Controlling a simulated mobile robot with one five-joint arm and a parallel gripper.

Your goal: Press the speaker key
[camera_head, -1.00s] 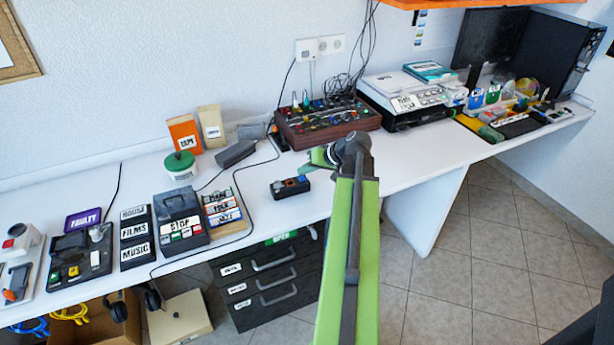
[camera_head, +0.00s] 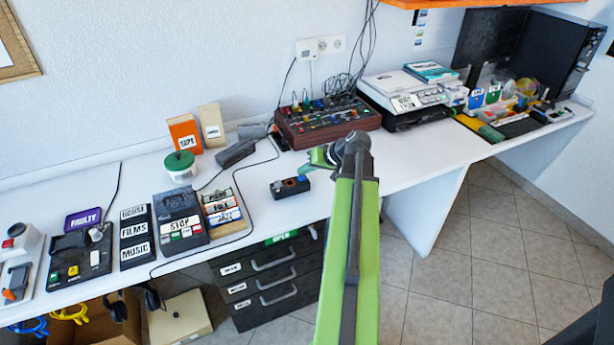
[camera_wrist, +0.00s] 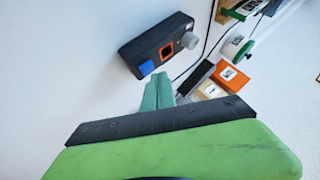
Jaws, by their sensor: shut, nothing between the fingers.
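A small dark box (camera_head: 289,188) lies on the white desk near its front edge. In the wrist view the box (camera_wrist: 152,48) shows a blue key (camera_wrist: 146,68), an orange-framed dark square (camera_wrist: 166,49) and a grey knob (camera_wrist: 190,41). I cannot read any speaker label on it. My gripper (camera_wrist: 158,78) is shut and empty, its green fingertips close to the blue key's end of the box; contact cannot be told. In the head view my gripper (camera_head: 303,168) is just behind and to the right of the box, partly hidden by my arm.
A wooden-sided mixer (camera_head: 328,123) stands behind my gripper, with a printer (camera_head: 405,103) to its right. A STOP device (camera_head: 180,216) and labelled boxes (camera_head: 222,211) stand to the left. A cable crosses the desk there. Bare desk (camera_head: 420,158) lies to the right.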

